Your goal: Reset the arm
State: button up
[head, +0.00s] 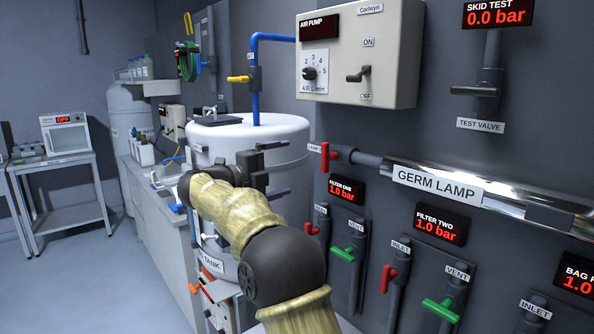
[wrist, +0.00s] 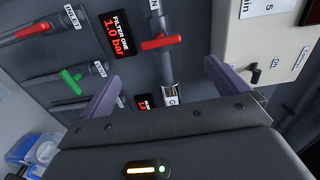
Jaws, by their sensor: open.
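My gripper (head: 276,168) is open, with a gap between its two fingers. In the head view it is at the end of my outstretched arm, in front of the white tank (head: 262,130) and left of the filter panel. In the wrist view my gripper (wrist: 163,88) has its two purple-grey fingers spread apart with nothing between them. The wall panel with the FILTER ONE display (wrist: 116,34), reading 1.0 bar, lies beyond the fingers. My arm hides part of the tank's lower front.
A red-handled valve (head: 327,157) and the GERM LAMP tube (head: 437,184) are right of my gripper. The air pump box (head: 395,55) is above. Green valve handles (head: 343,254) stick out lower right. A long counter (head: 160,205) runs behind left; open floor (head: 80,285) lies left.

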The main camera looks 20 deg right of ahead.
jog(key=shift+v, duration=1.1)
jog(key=shift+d, duration=0.1)
jog(key=w+a+r+n+t+y+p, duration=0.1)
jog(key=w+a+n+t+y+p, duration=0.25)
jog(key=n+t, duration=0.75)
jog(key=s+a+f+n+g+y, duration=0.1)
jog(key=s+a+f+n+y, duration=0.1)
jog(key=f+n+y, duration=0.35)
jog(key=s+a+f+n+g+y, duration=0.1)
jog(key=s+a+f+n+y, duration=0.1)
jog(key=f+n+y, duration=0.35)
jog(key=s+d+f+n+g+p, duration=0.1)
jog(key=s+f+n+g, duration=0.2)
jog(key=s+f, duration=0.3)
jog(key=s+d+f+n+g+y, duration=0.1)
jog(key=s+f+n+g, duration=0.2)
jog(key=s, duration=1.2)
jog(key=s+d+f+n+g+y+p, duration=0.1)
jog(key=s+f+n+g, duration=0.2)
jog(key=s+f+g, duration=0.3)
jog(key=s+f, duration=0.4)
jog(key=shift+s+f+n+g+p, duration=0.15)
jog(key=shift+f+n+g+p, duration=0.05)
jog(key=shift+n+g+p, duration=0.1)
